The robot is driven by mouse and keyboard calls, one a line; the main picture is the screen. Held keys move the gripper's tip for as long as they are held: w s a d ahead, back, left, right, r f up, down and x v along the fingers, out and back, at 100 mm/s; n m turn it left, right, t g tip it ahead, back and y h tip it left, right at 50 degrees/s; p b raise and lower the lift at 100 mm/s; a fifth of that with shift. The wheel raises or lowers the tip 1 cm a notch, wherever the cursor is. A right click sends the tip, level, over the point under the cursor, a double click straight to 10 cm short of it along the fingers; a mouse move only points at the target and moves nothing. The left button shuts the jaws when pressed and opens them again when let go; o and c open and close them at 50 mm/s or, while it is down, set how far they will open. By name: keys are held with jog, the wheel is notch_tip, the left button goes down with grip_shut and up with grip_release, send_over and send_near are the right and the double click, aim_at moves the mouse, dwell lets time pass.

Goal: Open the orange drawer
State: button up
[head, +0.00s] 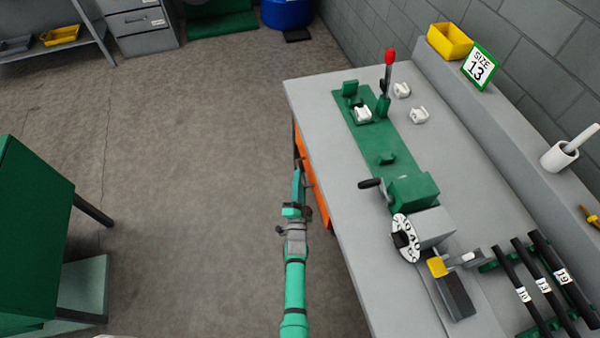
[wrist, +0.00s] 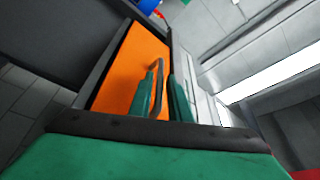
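The orange drawer (head: 310,180) is in the side of the grey workbench, seen edge-on in the head view. In the wrist view its flat orange front (wrist: 122,72) fills the upper left, with a dark bar handle (wrist: 158,88) standing out from it. The drawer looks closed. My gripper (head: 298,182) is beside the bench, close to the drawer front. In the wrist view the two green fingers of my gripper (wrist: 164,95) stand apart, with the handle bar between them. The bar lies nearer the left finger; I cannot tell whether they touch.
The workbench (head: 310,95) carries a green press base (head: 402,150), a lever with a red knob (head: 389,58), a dial (head: 405,238) and several black bars. A green cabinet (head: 30,225) stands at the left. The floor (head: 190,170) between is clear.

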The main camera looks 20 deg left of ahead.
jog(key=shift+x, duration=1.4)
grip_shut()
